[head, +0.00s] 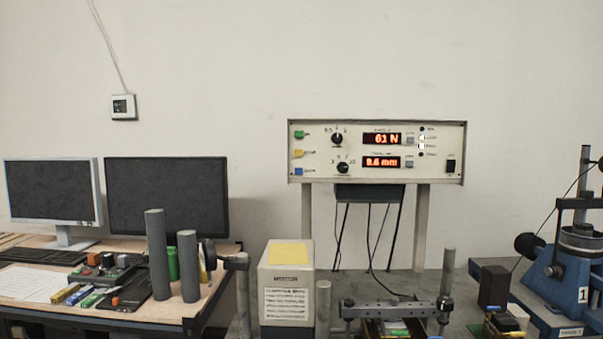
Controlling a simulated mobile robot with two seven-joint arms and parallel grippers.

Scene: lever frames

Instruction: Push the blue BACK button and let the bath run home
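The control panel (370,125) stands on two posts against the wall, at the middle right in the head view. A small blue button (298,171) is at its lower left, below a yellow button (298,153) and a green button (299,134). Their lettering is too small to read. The upper red display (381,139) reads 61 N; the lower display (380,162) seems to read 9.6 mm. A lamp (422,138) beside them is lit. I cannot tell which thing is the bath. Neither of my grippers is in view.
A cream box (286,292) with a yellow top stands below the panel, left of a metal rail fixture (395,308). A blue machine (560,285) is at the right. The left desk (120,310) carries two monitors, a keyboard and two tall grey cylinders (156,255).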

